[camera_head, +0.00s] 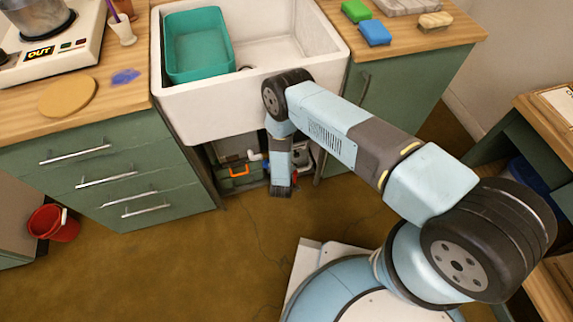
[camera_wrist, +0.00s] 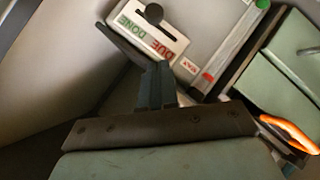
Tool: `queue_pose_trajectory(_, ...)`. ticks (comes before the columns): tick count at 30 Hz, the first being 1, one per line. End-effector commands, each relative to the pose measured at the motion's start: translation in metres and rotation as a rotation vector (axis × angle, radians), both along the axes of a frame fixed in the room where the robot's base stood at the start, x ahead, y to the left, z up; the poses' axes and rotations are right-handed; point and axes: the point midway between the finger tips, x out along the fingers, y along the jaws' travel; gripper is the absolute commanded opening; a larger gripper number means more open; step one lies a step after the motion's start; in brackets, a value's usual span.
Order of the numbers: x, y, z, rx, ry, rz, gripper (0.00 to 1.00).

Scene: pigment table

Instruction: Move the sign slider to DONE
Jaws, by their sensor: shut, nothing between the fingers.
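The sign (camera_wrist: 181,47) is a white plate in the wrist view, with DONE in green at its left and DUE in red at its right. A dark slot runs along it, and a round dark knob (camera_wrist: 154,13) stands over the slot. Which word the knob is set to is hard to tell. My gripper (camera_wrist: 152,68) is shut and empty, its dark fingers just below the plate in the picture, apart from the knob. In the head view my gripper reaches down at the open space under the sink; I cannot make out the sign there.
A WAX label (camera_wrist: 189,66) and a clear gauge-like strip with red and green ends lie right of the sign. A green toolbox (camera_head: 232,184) with an orange handle (camera_wrist: 288,132) is close by. The white sink (camera_head: 205,122) overhangs the space. The brown floor in front is open.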

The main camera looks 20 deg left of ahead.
Motion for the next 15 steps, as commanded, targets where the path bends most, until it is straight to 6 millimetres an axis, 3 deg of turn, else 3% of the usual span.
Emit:
queue_pose_trajectory(7, 0.040, 0.002, -0.022, 0.001, -0.001, -0.006, 0.00)
queue_pose_trajectory(15, 0.055, -0.017, -0.044, 0.000, 0.000, -0.007, 0.00)
